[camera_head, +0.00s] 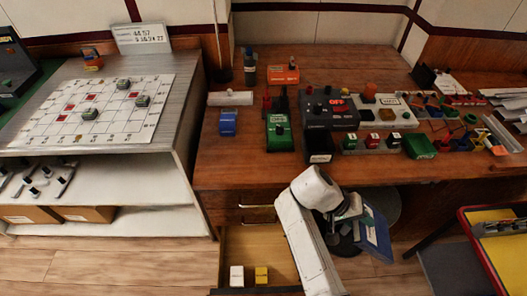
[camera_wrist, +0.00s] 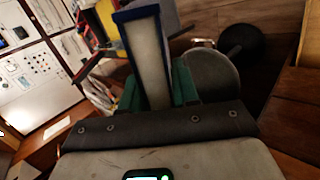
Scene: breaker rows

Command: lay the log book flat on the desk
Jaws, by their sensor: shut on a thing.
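The log book (camera_head: 376,236) has a blue cover and hangs tilted in my gripper (camera_head: 352,208), in front of the desk's front edge and apart from the desktop. In the wrist view, the log book (camera_wrist: 146,58) stands edge-on with pale pages between dark blue covers. My gripper (camera_wrist: 157,92) is shut on it, with green fingers on both sides. The desk (camera_head: 228,170) is brown wood; its top is bare at the front left. The far part of the log book is hidden in the wrist view.
Breaker boxes (camera_head: 330,108), a green box (camera_head: 279,133) and a blue box (camera_head: 228,122) stand on the desk. An open drawer (camera_head: 240,245) holds a white and a yellow block. A red-rimmed yellow tray (camera_head: 490,262) is at the right. A grey bench (camera_head: 185,75) stands left.

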